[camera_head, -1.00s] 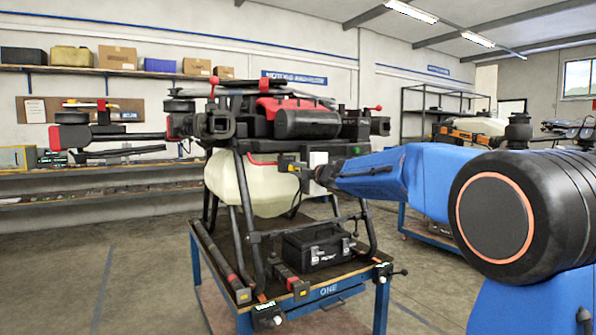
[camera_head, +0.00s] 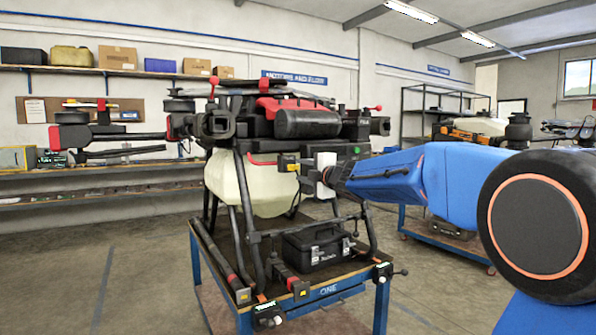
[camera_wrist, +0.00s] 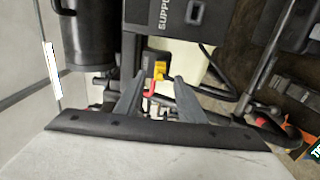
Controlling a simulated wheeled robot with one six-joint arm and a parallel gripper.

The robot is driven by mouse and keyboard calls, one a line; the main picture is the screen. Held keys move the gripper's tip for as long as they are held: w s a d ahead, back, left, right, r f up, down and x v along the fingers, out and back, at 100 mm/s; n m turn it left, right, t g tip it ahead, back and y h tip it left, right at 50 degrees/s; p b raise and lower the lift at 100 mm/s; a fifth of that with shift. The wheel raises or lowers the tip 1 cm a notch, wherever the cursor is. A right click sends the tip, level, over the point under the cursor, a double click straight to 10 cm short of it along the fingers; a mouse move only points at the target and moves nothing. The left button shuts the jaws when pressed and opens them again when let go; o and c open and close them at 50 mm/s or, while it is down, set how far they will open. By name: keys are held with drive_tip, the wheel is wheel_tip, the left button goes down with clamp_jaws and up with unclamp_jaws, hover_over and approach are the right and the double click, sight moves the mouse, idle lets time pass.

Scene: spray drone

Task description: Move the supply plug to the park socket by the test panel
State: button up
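A yellow-and-black plug (camera_head: 289,162) is at the drone's side, just left of my gripper. In the wrist view, the yellow plug body (camera_wrist: 159,70) has a red part below it. It lies beneath a black housing (camera_wrist: 190,15) with partly cut-off lettering starting "SUPP". My gripper (camera_wrist: 157,82) has its two grey fingers spread apart, with the yellow part between and beyond their tips. I see no contact between fingers and plug. In the head view my gripper (camera_head: 307,174) is small, and its fingers are hard to make out. I cannot pick out the park socket or test panel with certainty.
The spray drone (camera_head: 310,122) stands on a blue-framed table (camera_head: 330,291). Its black legs (camera_head: 245,220), pale tank (camera_head: 222,180) and a black case (camera_head: 312,246) are close to my gripper. A shelf of boxes (camera_head: 118,57) is on the back wall.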

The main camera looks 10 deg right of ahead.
drive_tip(key=v, duration=1.3)
drive_tip(key=s+d+f+m+g+h, duration=0.2)
drive_tip(key=s+d+f+m+h, duration=0.2)
drive_tip(key=s+f+m, duration=0.35)
drive_tip(key=s+d+f+m+g+h, duration=0.2)
drive_tip(key=s+d+f+m+h, duration=0.25)
drive_tip(key=s+f+m, duration=0.35)
drive_tip(key=s+a+f+m+g+y, duration=0.1)
drive_tip(key=s+a+f+m+g, duration=0.2)
drive_tip(key=s+f, duration=0.6)
drive_tip(key=s+a+f+m+g+y, duration=0.2)
drive_tip(key=s+f+g, duration=0.3)
drive_tip(key=s+f, duration=0.5)
drive_tip(key=s+a+m, duration=0.1)
drive_tip(key=s, duration=0.7)
drive_tip(key=shift+f, duration=0.35)
